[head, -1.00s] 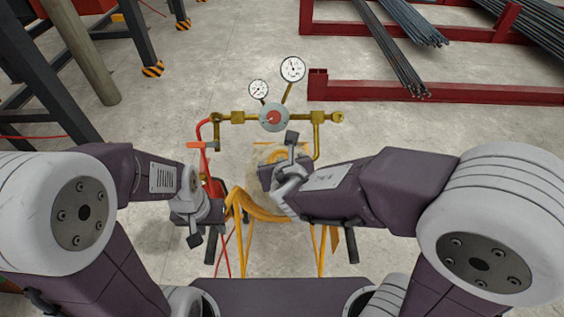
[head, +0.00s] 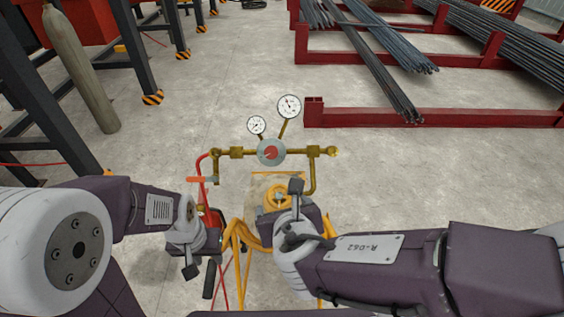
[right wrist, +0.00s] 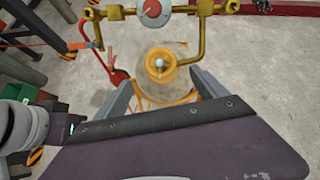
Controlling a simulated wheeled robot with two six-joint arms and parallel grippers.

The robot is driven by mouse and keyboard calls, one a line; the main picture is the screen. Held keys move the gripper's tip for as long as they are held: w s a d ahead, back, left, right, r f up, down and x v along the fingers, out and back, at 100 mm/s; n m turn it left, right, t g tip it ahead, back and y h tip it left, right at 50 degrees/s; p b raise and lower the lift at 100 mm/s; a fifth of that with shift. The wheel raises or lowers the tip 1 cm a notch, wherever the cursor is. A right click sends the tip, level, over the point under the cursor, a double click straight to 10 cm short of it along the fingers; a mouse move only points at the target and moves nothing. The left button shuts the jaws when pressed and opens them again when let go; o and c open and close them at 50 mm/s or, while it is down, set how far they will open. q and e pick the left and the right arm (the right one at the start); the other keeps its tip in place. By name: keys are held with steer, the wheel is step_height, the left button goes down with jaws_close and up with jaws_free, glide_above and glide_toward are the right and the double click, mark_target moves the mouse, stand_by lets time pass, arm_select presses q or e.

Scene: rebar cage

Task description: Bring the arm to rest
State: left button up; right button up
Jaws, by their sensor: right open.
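My right gripper (right wrist: 161,79) is open and empty in the right wrist view. My left gripper (head: 200,262) is beside the red hose and yellow frame at the left. Its fingers are mostly hidden, so its opening is unclear.
A brass regulator (head: 271,152) with two white dials (head: 289,106) stands just ahead. A red hose with an orange lever (head: 201,180) hangs at its left. Red racks (head: 420,117) with steel bars are at back right, a grey cylinder (head: 80,70) at left.

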steer(key=d+f+m+g+h+b, duration=0.2)
steer(key=d+f+m+h+b, duration=0.15)
steer(key=d+f+m, duration=0.4)
steer(key=d+f+m+g+h+b, duration=0.4)
steer(key=d+f, duration=0.4)
steer(key=d, duration=0.4)
steer(key=s+f+m+g+y+b, duration=0.1)
steer(key=s+f+m, duration=0.1)
steer(key=m, duration=0.3)
steer(key=s+d+f+m+g+y+b, duration=0.1)
steer(key=s+f+m+y, duration=0.1)
steer(key=f+m, duration=0.2)
steer(key=s+f+m+g+y+b, duration=0.1)
steer(key=s+f+m, duration=0.1)
steer(key=m, duration=0.6)
steer(key=shift+d+f+m+y, duration=0.25)
steer(key=shift+d+f, duration=0.05)
steer(key=shift+f, duration=0.2)
steer(key=a+m, duration=0.1)
steer(key=m, duration=0.2)
steer(key=a+m+y, duration=0.1)
steer(key=a+m, duration=0.1)
steer(key=m, duration=0.1)
steer(key=a+m+y, duration=0.1)
steer(key=m, duration=0.3)
steer(key=shift+w+a, duration=0.2)
steer(key=shift+w, duration=0.2)
